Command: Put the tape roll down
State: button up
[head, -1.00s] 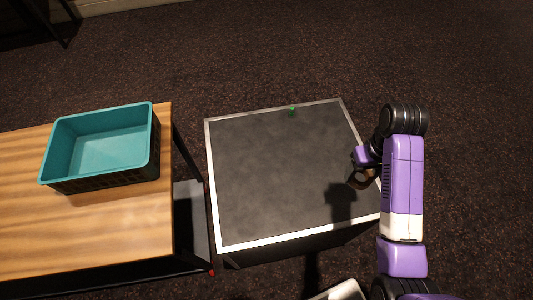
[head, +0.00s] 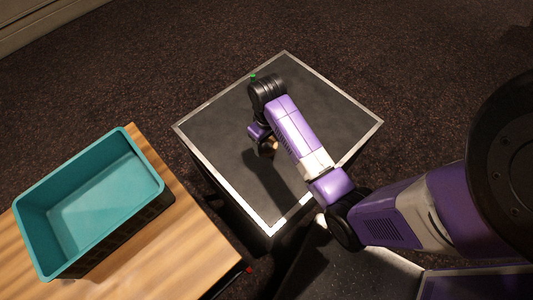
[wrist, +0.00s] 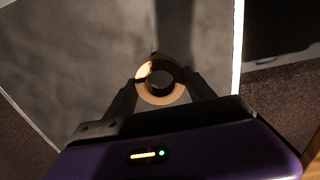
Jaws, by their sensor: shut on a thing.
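A tan tape roll (wrist: 148,92) sits between the two dark fingers of my gripper (wrist: 160,84) in the wrist view, its ring and open centre facing the camera. My gripper is shut on it. In the head view the tape roll (head: 268,148) shows partly, below my gripper (head: 262,143), with my wrist hiding some of it. They are over the dark-topped desk (head: 318,110) with a pale metal rim. A shadow lies on the desk top beside them. I cannot tell how far the roll is above the surface.
A teal basket (head: 92,190) stands on a wooden table (head: 205,262) at the left, apart from the desk. The visible desk top is otherwise bare.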

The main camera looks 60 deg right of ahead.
aim_at(267, 159)
notch_tip(267, 159, down, 8)
jog(key=shift+f, duration=0.1)
dwell(0.4)
jog(key=shift+f, duration=0.1)
jog(key=o, duration=1.4)
jog(key=shift+d, duration=0.1)
jog(key=shift+c, duration=0.2)
